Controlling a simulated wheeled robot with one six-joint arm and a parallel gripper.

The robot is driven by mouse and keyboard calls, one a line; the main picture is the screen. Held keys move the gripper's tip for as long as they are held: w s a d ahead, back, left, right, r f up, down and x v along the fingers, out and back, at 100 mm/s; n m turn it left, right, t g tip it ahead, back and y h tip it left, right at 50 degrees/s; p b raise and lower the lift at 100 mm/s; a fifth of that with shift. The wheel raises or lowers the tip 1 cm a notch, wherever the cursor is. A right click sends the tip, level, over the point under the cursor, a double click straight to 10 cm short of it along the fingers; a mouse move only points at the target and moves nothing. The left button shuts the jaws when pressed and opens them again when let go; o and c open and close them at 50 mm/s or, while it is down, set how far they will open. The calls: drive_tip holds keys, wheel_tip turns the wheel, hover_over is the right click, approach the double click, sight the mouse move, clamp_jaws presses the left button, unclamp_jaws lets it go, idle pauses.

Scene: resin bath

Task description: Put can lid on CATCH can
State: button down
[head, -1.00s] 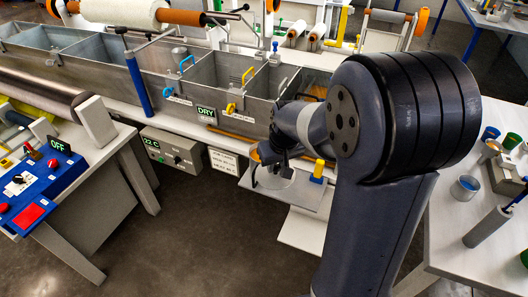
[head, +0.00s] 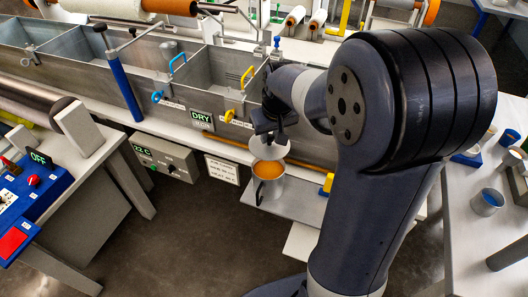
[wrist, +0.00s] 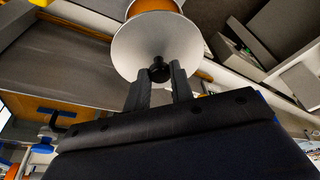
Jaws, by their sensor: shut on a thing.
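My gripper (head: 271,133) is shut on the black knob (wrist: 158,71) of the can lid, a pale grey disc (wrist: 152,42). The lid (head: 272,149) is held above and slightly behind the CATCH can (head: 270,190) in the head view, apart from its rim as far as I can tell. The can is grey with a dark handle, open at the top, with orange liquid inside. It stands on a grey shelf at the front of the bath. In the wrist view the lid hides most of the can; an orange patch shows past its edge.
The metal bath (head: 105,65) with its dividers runs behind the can. A yellow block (head: 328,182) stands on the shelf to the right. A blue control box (head: 35,205) is at left. Cups stand on the right table (head: 470,215). The floor in front is clear.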

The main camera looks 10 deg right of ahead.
sight(271, 143)
drive_tip(key=x, duration=0.4)
drive_tip(key=s+x, duration=0.1)
drive_tip(key=x, duration=0.1)
drive_tip(key=shift+d+p, duration=0.1)
drive_tip(key=shift+p, duration=0.3)
drive_tip(key=shift+f, duration=2.1)
drive_tip(key=c, duration=1.2)
unclamp_jaws()
drive_tip(key=shift+c, duration=0.2)
drive_tip(key=shift+r, duration=0.1)
drive_tip(key=v, duration=1.2)
drive_tip(key=shift+w+x, duration=0.15)
drive_tip(key=shift+x, duration=2.3)
drive_tip(key=shift+w+x, duration=0.15)
drive_tip(key=shift+x, duration=2.3)
